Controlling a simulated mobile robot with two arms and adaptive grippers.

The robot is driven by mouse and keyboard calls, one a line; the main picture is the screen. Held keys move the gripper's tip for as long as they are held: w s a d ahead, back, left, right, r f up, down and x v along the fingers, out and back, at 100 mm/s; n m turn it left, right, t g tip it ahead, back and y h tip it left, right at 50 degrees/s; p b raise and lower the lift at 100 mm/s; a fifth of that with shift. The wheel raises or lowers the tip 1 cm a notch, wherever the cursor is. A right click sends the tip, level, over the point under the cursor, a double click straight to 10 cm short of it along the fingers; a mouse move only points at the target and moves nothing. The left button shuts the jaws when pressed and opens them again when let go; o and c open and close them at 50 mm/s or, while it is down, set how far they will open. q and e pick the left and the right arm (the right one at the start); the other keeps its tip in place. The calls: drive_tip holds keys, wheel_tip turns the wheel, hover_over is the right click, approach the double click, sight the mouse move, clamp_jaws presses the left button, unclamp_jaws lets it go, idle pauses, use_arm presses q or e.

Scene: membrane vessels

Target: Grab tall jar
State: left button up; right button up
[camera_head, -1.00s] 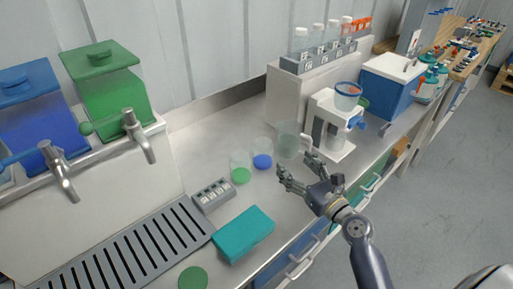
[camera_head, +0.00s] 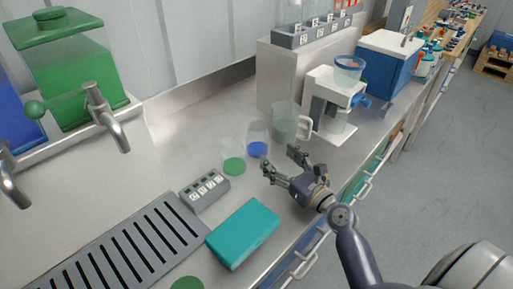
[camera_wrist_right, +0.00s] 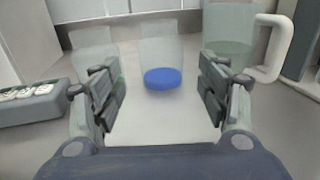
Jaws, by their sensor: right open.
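A clear jar with blue in its bottom (camera_head: 258,143) stands upright on the steel counter. In the right wrist view this jar (camera_wrist_right: 161,60) stands ahead, between the two fingers. A clear jar with green in its bottom (camera_head: 233,160) stands to its left. A larger clear pitcher with a white handle (camera_head: 286,121) stands to its right. Which one is the tall jar, I cannot tell for sure. My right gripper (camera_head: 280,160) is open and empty, low over the counter just in front of the blue-bottomed jar. My left gripper is out of view.
A grey labelled block (camera_head: 205,189) and a teal box (camera_head: 243,234) lie left of my right gripper. A slotted drain tray (camera_head: 130,250) and green tank (camera_head: 70,80) are at left. The counter's front edge is close.

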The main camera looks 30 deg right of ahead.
sight(264, 144)
drive_tip(key=w, duration=0.5)
drive_tip(key=shift+w+a+f, duration=0.3)
drive_tip(key=shift+f, duration=0.05)
drive_tip(key=w, duration=0.3)
drive_tip(key=w+p, duration=0.1)
drive_tip(key=w, duration=0.1)
drive_tip(key=shift+w+a+r, duration=0.1)
drive_tip(key=shift+a+r, duration=0.1)
drive_tip(key=shift+r, duration=0.1)
drive_tip(key=c, duration=0.9)
